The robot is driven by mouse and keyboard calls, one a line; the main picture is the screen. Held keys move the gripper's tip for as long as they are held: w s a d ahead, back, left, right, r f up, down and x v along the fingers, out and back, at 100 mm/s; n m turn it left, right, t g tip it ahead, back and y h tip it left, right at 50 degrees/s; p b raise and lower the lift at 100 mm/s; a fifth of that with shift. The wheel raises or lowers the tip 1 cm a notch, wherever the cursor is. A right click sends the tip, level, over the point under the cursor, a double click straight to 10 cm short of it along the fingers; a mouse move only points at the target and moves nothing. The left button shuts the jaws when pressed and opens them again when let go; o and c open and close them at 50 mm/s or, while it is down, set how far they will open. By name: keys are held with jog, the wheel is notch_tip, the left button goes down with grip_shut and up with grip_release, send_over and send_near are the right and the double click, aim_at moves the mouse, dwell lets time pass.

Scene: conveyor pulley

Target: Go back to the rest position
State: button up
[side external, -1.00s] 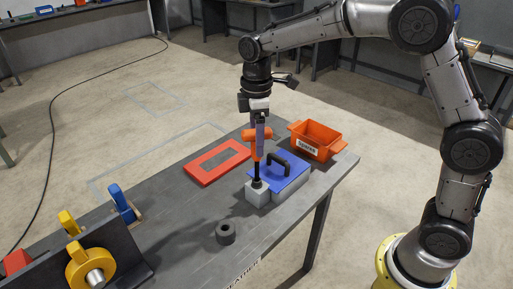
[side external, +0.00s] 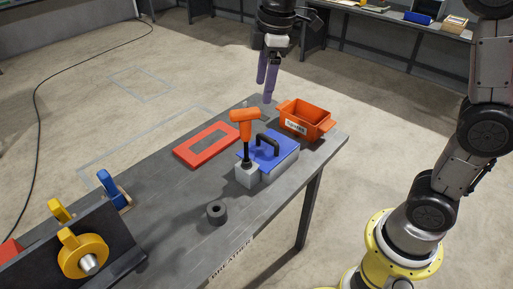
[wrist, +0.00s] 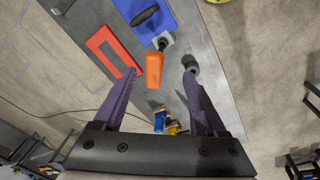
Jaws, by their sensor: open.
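My gripper (side external: 267,84) is open and empty, with purple fingers, raised above the far end of the table in the side view. In the wrist view its two fingers (wrist: 160,84) stand wide apart with nothing between them. An orange-handled tool (side external: 244,128) stands upright with its black shaft in a small grey block (side external: 248,175). The gripper is apart from it, above and behind. The tool's orange handle also shows in the wrist view (wrist: 154,70), beyond the fingertips.
On the table (side external: 170,215) are a blue box with a black handle (side external: 280,158), an orange bin (side external: 306,120), a red frame (side external: 206,143) and a dark ring (side external: 216,212). A yellow pulley (side external: 82,256) on a dark stand is at the near left. The space around my raised gripper is clear.

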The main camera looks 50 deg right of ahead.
jog(key=s+d+r+m+t, duration=0.1)
jog(key=s+r+m, duration=0.1)
jog(key=s, duration=0.5)
jog(key=s+d+r+m+t, duration=0.1)
jog(key=s+d+m+t, duration=0.1)
jog(key=s, duration=0.5)
jog(key=s+f+m, duration=0.6)
jog(key=s+f, duration=0.1)
jog(key=s, duration=0.1)
jog(key=shift+s+d+f+t, duration=0.15)
jog(key=shift+s+d+t, duration=0.05)
jog(key=shift+t, duration=0.2)
